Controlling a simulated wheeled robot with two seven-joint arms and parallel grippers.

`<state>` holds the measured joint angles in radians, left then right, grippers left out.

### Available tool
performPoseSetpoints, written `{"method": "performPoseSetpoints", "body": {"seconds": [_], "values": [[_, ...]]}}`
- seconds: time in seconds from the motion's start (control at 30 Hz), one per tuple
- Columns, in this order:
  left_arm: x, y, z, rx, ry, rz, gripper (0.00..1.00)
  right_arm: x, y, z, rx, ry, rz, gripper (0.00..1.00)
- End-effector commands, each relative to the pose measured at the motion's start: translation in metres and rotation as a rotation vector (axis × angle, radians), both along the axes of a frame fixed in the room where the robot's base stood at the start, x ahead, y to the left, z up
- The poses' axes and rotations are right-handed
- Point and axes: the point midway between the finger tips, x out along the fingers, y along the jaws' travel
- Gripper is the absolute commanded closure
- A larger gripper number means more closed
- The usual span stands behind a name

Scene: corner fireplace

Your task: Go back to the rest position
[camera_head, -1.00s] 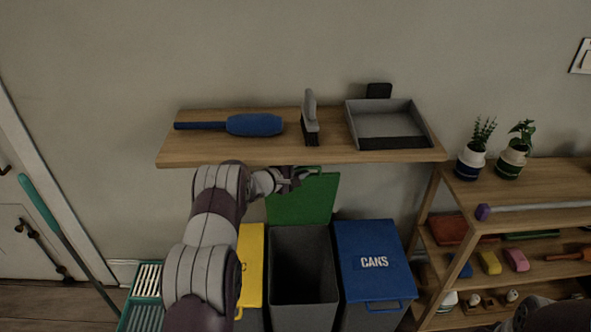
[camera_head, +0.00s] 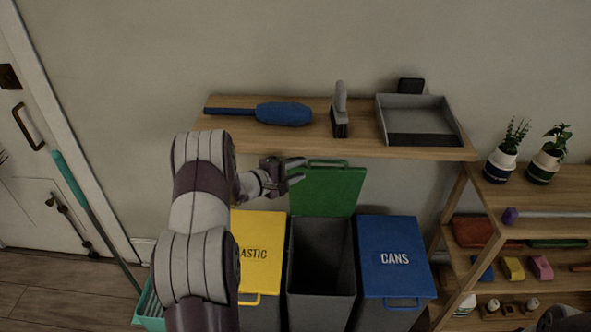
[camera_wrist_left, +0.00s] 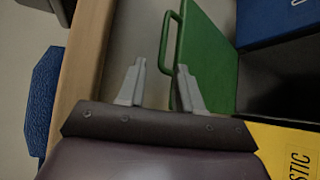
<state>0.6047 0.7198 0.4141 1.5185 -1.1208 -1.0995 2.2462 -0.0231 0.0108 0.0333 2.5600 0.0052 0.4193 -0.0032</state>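My left gripper (camera_head: 294,173) is just below the front edge of the wooden wall shelf (camera_head: 360,143), close to the raised green lid (camera_head: 328,190) of the middle bin. In the left wrist view its two fingers (camera_wrist_left: 157,82) stand apart with nothing between them, and the green lid (camera_wrist_left: 207,55) is just beyond the right finger. The middle bin (camera_head: 321,259) is open and looks dark and empty from here. My right gripper does not show; only a dark part of my body is at the lower right of the head view.
The yellow plastic bin (camera_head: 262,253) and the blue cans bin (camera_head: 393,245) are closed, either side of the open bin. A rack with plants (camera_head: 501,165) stands at right.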

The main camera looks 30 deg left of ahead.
Motion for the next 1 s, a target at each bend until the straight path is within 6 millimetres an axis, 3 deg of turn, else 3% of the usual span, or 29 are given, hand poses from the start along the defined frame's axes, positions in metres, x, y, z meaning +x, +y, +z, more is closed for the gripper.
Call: {"method": "performPoseSetpoints", "body": {"seconds": [0.37, 0.47, 0.57, 0.63, 0.67, 0.73, 0.8, 0.9, 1.0], "values": [[0.000, 0.000, 0.000, 0.019, -0.006, -0.005, 0.65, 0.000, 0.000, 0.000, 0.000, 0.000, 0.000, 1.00], [0.000, 0.006, -0.008, 0.165, -0.016, -0.012, 0.65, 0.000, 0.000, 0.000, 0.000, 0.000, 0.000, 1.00], [-0.013, 0.031, -0.049, 0.485, 0.084, 0.025, 0.65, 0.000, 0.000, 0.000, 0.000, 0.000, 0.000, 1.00], [-0.044, 0.050, -0.073, 0.780, 0.259, 0.008, 0.65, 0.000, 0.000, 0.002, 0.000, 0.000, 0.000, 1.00], [-0.061, 0.050, -0.075, 0.902, 0.344, -0.040, 0.65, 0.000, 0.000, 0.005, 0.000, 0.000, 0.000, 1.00], [-0.109, 0.030, -0.070, 1.133, 0.546, -0.244, 0.65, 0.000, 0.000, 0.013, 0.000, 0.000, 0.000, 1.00], [-0.167, -0.011, -0.050, 1.262, 0.696, -0.536, 0.65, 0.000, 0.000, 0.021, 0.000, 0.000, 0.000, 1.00], [-0.236, -0.071, -0.018, 1.290, 0.763, -0.879, 0.65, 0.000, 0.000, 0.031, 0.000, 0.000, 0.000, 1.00], [-0.286, -0.121, 0.014, 1.265, 0.746, -1.074, 0.65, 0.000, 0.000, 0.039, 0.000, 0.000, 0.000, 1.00]]}}
